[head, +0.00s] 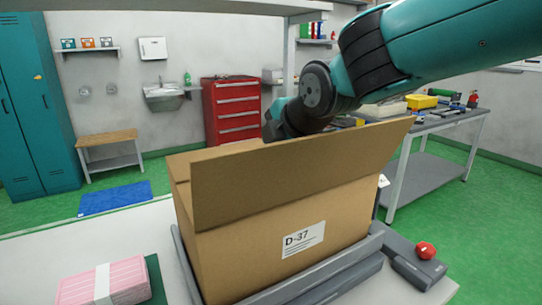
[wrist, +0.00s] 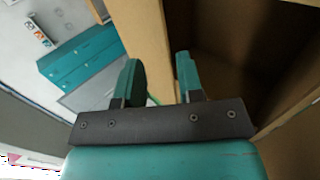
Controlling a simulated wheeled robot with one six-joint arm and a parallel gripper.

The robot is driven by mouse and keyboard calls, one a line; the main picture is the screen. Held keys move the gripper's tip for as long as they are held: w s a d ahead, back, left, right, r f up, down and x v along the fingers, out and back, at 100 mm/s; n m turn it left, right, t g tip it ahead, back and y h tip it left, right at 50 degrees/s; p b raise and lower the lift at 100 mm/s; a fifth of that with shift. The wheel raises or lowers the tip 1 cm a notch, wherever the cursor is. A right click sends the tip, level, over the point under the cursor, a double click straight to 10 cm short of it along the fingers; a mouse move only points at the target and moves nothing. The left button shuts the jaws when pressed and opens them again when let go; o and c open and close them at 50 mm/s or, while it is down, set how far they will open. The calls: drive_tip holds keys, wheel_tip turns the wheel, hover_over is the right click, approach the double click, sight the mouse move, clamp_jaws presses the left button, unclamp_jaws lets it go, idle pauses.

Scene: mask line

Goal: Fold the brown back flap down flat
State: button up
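The open cardboard box (head: 250,250), labelled D-37, stands on the table in the head view. Its near flap (head: 300,165) stands up and hides most of the opening. A strip of brown cardboard at the far left (head: 215,152) shows behind it; I cannot tell how far the back flap is raised. My gripper (head: 278,128) is at the far side of the box, its tips hidden by the near flap. In the wrist view my gripper (wrist: 158,80) has its fingers apart, with a tan cardboard panel (wrist: 148,40) seen between them. I cannot tell whether they touch it.
The box sits in a grey tray-like fixture (head: 350,265). A red button (head: 425,250) on a grey housing is to its right. A pink banded stack (head: 103,283) lies at the front left. The dark box interior (wrist: 235,40) opens on the right in the wrist view.

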drive_tip(key=v, duration=0.3)
